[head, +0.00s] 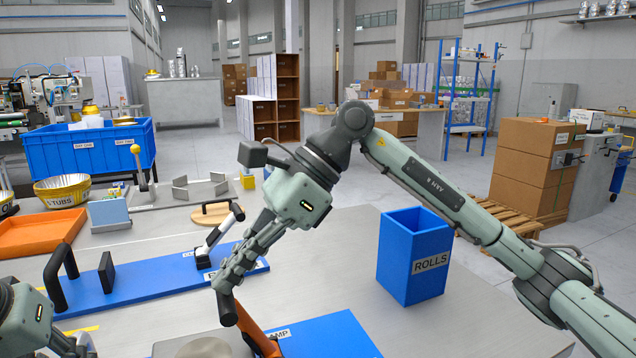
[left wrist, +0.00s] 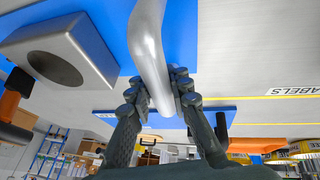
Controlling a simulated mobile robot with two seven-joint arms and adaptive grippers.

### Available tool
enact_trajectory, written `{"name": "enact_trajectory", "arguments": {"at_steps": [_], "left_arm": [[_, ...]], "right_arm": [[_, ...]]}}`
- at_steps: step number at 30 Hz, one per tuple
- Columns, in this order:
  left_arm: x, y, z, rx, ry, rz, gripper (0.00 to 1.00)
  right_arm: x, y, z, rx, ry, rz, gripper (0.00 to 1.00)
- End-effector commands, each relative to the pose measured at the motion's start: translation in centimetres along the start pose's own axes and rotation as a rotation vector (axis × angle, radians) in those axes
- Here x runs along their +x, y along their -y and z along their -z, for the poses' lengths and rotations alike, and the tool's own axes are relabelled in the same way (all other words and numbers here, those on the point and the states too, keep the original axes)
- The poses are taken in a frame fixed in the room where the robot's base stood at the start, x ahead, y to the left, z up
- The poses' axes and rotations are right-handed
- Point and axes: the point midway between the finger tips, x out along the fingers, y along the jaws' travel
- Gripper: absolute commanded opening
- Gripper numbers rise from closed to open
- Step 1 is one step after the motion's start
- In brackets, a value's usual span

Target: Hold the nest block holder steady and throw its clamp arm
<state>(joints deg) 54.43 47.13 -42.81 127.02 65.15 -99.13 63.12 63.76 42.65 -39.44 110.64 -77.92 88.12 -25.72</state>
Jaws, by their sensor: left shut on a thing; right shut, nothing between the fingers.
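The nest block holder has a grey block (head: 203,347) with a round recess, on a blue base (head: 330,340) at the bottom of the head view. Its block (left wrist: 95,45) and recess show at upper left in the left wrist view. The orange clamp arm (head: 257,338) stands tilted, with a dark grip at its upper end; the orange part (left wrist: 9,104) also shows at the left wrist view's left edge. My right gripper (head: 224,284) is shut and empty, its fingertips at that dark grip; contact is unclear. My left gripper (left wrist: 156,95) is shut on a grey bar handle (left wrist: 148,40).
A blue ROLLS bin (head: 412,255) stands right of the holder. A long blue board (head: 135,286) with black uprights and a small lever lies behind left. An orange tray (head: 42,234) and gold tubs (head: 62,190) are further left. Bare table lies between the board and bin.

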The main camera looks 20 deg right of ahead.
Motion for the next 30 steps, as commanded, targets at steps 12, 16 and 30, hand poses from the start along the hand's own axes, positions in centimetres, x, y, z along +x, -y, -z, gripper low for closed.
{"name": "enact_trajectory", "arguments": {"at_steps": [12,16,30], "left_arm": [[-0.2,0.0,0.2,-0.001,-0.007,0.000,0.00],[-0.1,0.0,0.2,-0.001,-0.006,0.000,0.00],[-0.1,0.0,0.1,0.000,-0.005,0.000,0.00]], "right_arm": [[-5.8,0.1,-0.5,-0.003,0.000,0.004,0.00],[-8.5,0.1,-2.3,-0.003,0.000,0.004,0.00],[-17.8,0.1,-8.5,-0.001,0.001,0.002,0.00]]}}
